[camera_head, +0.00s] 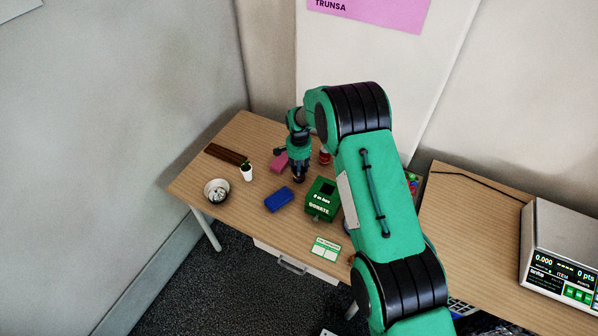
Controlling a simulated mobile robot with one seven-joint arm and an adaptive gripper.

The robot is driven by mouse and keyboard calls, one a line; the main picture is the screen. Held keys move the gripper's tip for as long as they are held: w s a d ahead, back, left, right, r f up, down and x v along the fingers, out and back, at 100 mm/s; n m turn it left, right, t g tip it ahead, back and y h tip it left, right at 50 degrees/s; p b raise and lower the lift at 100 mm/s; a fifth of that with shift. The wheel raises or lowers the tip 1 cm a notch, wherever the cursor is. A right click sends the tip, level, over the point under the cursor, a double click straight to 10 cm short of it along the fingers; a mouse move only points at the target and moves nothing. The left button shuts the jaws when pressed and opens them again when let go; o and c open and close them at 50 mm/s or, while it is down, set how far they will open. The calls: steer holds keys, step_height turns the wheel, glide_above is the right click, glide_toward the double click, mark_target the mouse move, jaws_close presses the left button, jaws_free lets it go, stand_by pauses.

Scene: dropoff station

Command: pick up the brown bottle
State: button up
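My gripper (299,177) points down over the back middle of the wooden table (238,133). It is small here, and I cannot tell whether its fingers are open or shut, or whether anything is between them. I cannot make out a brown bottle clearly. A small red item (325,158) stands just right of my gripper, partly hidden by my arm. My arm also covers much of the table's right part, so things there are hidden.
A pink block (280,163) lies just left of my gripper, and a blue block (279,199) lies in front. A green donation box (321,199) stands front right. A scale (560,250) stands far right.

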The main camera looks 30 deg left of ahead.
steer(key=shift+r, duration=0.15)
step_height(320, 180, up, 10)
steer(key=shift+f+p, duration=0.1)
steer(key=shift+p, duration=0.3)
stand_by(0.7)
